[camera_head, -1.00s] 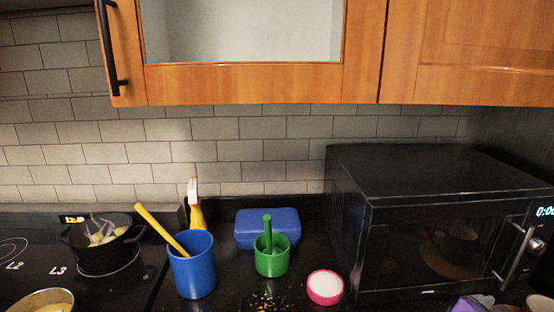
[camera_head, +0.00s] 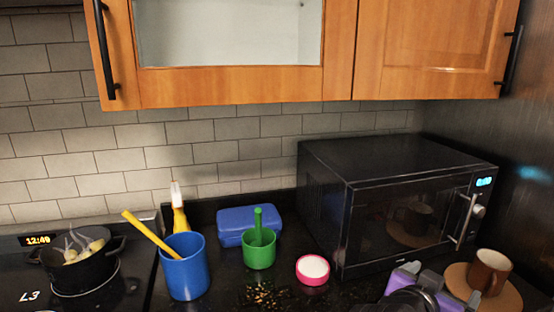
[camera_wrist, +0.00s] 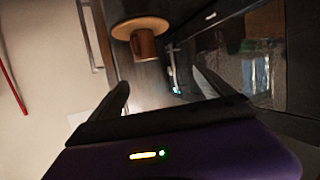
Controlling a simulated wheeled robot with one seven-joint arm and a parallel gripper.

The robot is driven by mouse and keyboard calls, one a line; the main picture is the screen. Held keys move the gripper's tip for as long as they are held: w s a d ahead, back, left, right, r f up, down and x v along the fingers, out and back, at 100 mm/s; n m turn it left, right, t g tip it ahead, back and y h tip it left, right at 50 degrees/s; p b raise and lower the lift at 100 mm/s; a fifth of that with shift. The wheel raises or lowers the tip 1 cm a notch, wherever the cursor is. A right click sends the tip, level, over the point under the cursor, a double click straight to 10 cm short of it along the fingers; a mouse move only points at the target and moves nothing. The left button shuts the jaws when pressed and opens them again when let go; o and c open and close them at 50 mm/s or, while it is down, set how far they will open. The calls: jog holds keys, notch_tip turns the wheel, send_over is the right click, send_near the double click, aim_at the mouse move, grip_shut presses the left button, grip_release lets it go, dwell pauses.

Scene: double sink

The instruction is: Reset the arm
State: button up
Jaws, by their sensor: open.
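My gripper (camera_wrist: 166,86) shows in the wrist view with its two dark fingers spread apart and nothing between them. Its purple body fills the bottom of that view. In the head view, purple and dark parts of my arm (camera_head: 410,285) show at the bottom right edge, in front of the microwave and left of a brown mug (camera_head: 489,272). The fingertips cannot be made out there. The mug also shows upside down in the wrist view (camera_wrist: 143,46), beyond the fingers and apart from them.
The mug stands on a round wooden plate (camera_head: 512,297). A black microwave (camera_head: 400,200) stands at the back right. A blue cup (camera_head: 185,270), a green cup (camera_head: 259,252), a pink-rimmed bowl (camera_head: 312,271) and a blue box (camera_head: 235,229) stand left of it. A pot (camera_head: 85,270) sits on the stove.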

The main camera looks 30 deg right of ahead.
jog(key=w+a+r+n+t, duration=0.1)
jog(key=w+r+n+t, duration=0.1)
jog(key=w+n+t, duration=0.25)
jog(key=w+a+f+n+t+y, duration=0.3)
jog(key=w+a+n+t+y, duration=0.15)
jog(key=a+n+t, duration=0.35)
jog(key=s+a+f+n+t+y, duration=0.1)
jog(key=s+a+f+y, duration=0.15)
jog(key=a, duration=0.35)
jog(key=s+a+f+n+t+y, duration=0.1)
jog(key=s+a+f+y, duration=0.15)
jog(key=a, duration=0.35)
jog(key=s+a+f+g+y, duration=0.1)
jog(key=s+a+f+y, duration=0.1)
jog(key=s, duration=0.9)
jog(key=s+a+f+n+g+y, duration=0.1)
jog(key=s+a+f, duration=0.3)
jog(key=s, duration=0.8)
jog(key=shift+a+y, duration=0.5)
jog(key=shift+y, duration=0.35)
